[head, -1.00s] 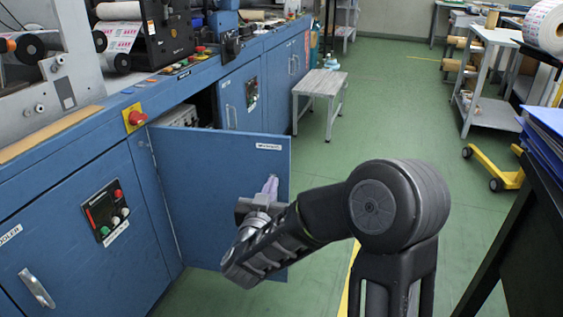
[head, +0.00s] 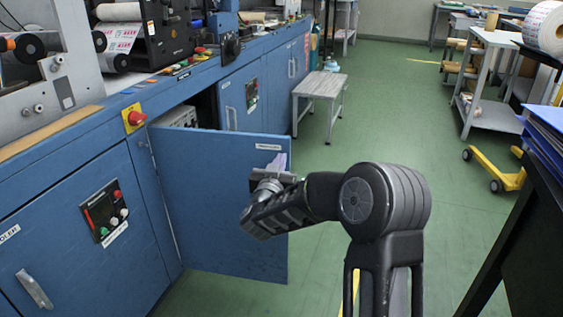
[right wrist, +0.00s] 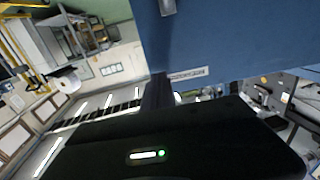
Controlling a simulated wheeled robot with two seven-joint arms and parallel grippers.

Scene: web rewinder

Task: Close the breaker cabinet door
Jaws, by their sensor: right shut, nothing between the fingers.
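The breaker cabinet door (head: 215,205) is a blue panel with a small white label near its top free edge. It stands wide open, swung out from the blue machine front, with the cabinet opening (head: 203,106) partly visible behind it. My right gripper (head: 279,162) is shut and empty, in front of the door near its free upper corner. I cannot tell whether the fingers touch the door. In the right wrist view the door (right wrist: 240,40) fills the upper right, its label close to the dark finger (right wrist: 157,92). My left gripper is not in view.
A red emergency button (head: 136,118) sits on the machine by the hinge side. A grey step stool (head: 320,90) stands on the green floor beyond the door. A dark rack with blue folders (head: 545,135) is at the right. Floor between is clear.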

